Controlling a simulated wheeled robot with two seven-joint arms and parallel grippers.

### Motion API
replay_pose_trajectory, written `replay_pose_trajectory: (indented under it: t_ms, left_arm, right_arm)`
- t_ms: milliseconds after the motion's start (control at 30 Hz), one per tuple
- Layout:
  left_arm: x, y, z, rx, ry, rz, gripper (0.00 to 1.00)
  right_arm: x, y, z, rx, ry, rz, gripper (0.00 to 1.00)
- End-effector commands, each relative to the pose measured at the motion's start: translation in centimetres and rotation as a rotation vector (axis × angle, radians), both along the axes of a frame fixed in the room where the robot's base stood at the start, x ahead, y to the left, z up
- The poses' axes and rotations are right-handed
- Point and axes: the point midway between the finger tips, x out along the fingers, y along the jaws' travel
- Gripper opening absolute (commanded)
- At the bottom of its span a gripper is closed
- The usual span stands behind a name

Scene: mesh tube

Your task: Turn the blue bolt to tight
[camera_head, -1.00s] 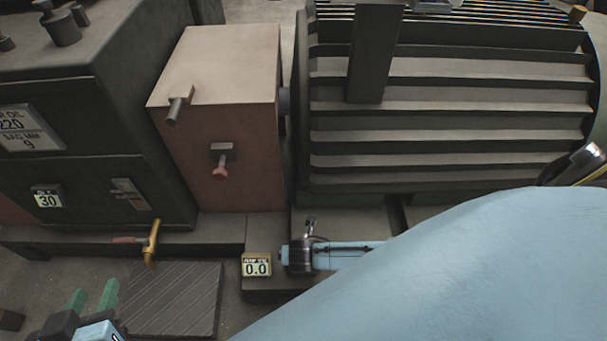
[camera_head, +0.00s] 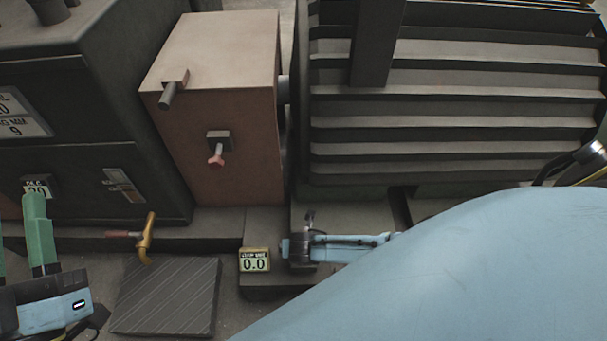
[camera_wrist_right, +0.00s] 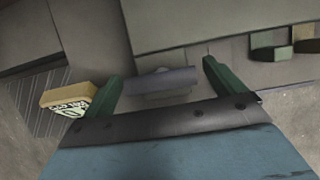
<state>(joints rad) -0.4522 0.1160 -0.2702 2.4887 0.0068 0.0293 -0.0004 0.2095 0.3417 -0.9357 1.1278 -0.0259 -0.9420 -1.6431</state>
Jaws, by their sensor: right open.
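A blue-grey bar (camera_wrist_right: 162,80), which may be the blue bolt, shows between the green fingers of my right gripper (camera_wrist_right: 162,75) in the right wrist view. The fingers are open and stand to either side of it; I cannot tell whether either one touches it. In the head view my right gripper (camera_head: 303,248) is by the small gauge; its fingers and the bolt cannot be made out there. The gauge (camera_head: 255,260) reads 0.0; it also shows in the right wrist view (camera_wrist_right: 75,100). My left gripper (camera_head: 20,240) is open and empty at the lower left.
A brown box (camera_head: 232,110) carries a red-tipped knob (camera_head: 216,156). A large ribbed housing (camera_head: 450,110) stands to its right and a dark cabinet (camera_head: 90,130) to its left. A yellow valve handle (camera_head: 147,240) is above a floor plate (camera_head: 168,298). My arm covers the lower right.

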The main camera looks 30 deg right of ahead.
Motion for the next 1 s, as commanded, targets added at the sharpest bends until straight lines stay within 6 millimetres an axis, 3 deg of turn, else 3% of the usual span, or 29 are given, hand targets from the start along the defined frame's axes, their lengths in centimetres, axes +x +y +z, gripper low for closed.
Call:
replay_pose_trajectory:
  t_ms: [533, 867, 1000]
  left_arm:
    - [-0.8, 0.1, 1.2, -0.031, -0.097, -0.003, 0.36]
    - [-0.8, 0.1, 1.2, -0.030, -0.096, -0.003, 0.36]
    - [-0.7, 0.1, 1.2, -0.029, -0.094, -0.003, 0.36]
  right_arm:
    - [0.3, -0.1, -0.6, 0.001, -0.001, -0.001, 0.93]
    - [0.3, -0.1, -0.6, 0.001, -0.001, -0.001, 0.50]
    - [0.3, -0.1, -0.6, 0.001, -0.001, -0.005, 0.50]
